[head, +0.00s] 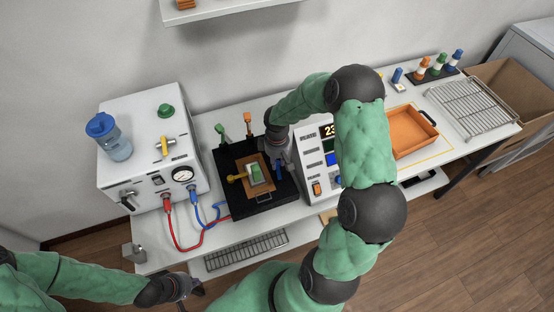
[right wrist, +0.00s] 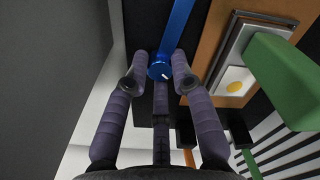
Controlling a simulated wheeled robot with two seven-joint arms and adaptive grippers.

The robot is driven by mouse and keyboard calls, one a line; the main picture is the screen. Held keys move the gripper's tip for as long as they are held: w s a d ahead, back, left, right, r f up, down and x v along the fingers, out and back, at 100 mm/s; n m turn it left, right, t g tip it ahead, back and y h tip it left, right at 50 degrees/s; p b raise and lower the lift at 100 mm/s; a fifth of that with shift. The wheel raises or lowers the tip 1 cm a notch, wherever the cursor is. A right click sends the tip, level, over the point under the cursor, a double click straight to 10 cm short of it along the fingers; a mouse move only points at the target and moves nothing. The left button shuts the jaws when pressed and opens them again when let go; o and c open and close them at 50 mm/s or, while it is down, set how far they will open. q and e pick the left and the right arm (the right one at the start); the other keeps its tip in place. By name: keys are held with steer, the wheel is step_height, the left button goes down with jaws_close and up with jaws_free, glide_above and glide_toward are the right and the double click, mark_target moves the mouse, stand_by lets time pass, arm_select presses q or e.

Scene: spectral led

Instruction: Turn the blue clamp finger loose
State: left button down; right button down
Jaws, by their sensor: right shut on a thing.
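The blue clamp finger (right wrist: 180,28) shows in the right wrist view as a blue bar with a round blue hub (right wrist: 161,67) at its near end. My right gripper (right wrist: 159,80) has its two fingers on either side of that hub and is shut on it. In the head view my right gripper (head: 276,152) is at the right side of the black fixture (head: 232,160), and it largely hides the blue finger.
A white instrument with a display (head: 312,165) stands close on the right. An orange tray (head: 410,130) and a wire rack (head: 472,108) lie further right.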

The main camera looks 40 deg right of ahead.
mark_target(277, 162)
stand_by(0.4)
steer(key=c, duration=1.1)
jaws_free()
steer(key=shift+o, duration=0.2)
step_height(277, 162, up, 12)
